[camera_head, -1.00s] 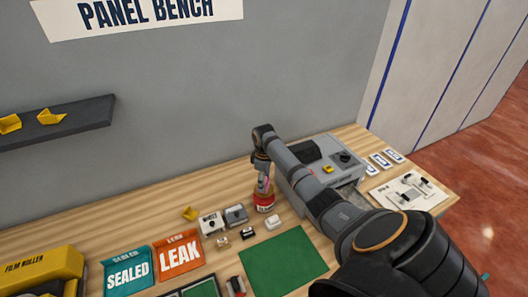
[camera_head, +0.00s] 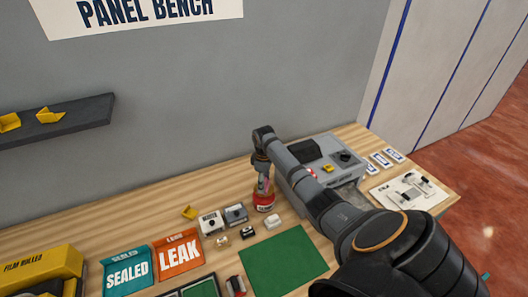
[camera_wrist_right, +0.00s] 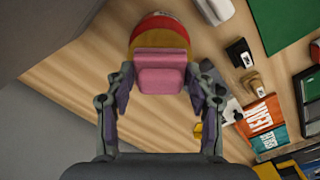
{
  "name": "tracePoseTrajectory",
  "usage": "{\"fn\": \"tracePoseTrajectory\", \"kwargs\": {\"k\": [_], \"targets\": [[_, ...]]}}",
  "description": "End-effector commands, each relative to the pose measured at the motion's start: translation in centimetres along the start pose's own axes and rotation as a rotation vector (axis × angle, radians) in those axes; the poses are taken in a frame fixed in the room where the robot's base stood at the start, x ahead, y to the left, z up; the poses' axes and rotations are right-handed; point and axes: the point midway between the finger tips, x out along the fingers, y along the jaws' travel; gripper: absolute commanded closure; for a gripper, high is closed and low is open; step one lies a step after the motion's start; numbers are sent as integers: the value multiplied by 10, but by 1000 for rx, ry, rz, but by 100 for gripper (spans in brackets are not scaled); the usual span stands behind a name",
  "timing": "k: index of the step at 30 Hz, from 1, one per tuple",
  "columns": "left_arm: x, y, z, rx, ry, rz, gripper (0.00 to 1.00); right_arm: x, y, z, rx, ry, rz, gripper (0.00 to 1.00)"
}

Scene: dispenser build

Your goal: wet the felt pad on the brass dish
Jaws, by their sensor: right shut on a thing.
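My right gripper (camera_head: 263,188) is shut on a pink block (camera_wrist_right: 160,75), which I take to be the felt pad, in the right wrist view. Its two fingers press the block's left and right sides. Directly beyond the block is a round dish (camera_wrist_right: 160,24) with a red and white rim and a brass-yellow part. In the head view this dish (camera_head: 264,204) stands on the bench under the gripper. I cannot tell whether the pink block touches the dish. My left gripper is in neither view.
A grey machine (camera_head: 335,155) stands right of the dish, close to my arm. Small grey and white boxes (camera_head: 236,213) stand left of it. A green mat (camera_head: 285,262) lies in front. LEAK (camera_head: 179,254) and SEALED (camera_head: 127,273) bins are further left.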

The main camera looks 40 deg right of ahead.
Motion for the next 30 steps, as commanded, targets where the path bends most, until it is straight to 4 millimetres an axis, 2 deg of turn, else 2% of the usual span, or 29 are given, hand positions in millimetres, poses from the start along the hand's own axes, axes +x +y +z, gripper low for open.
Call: {"fn": "tracePoseTrajectory", "kwargs": {"k": [30], "targets": [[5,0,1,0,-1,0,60,11,0,0,0,0,-1,75]]}}
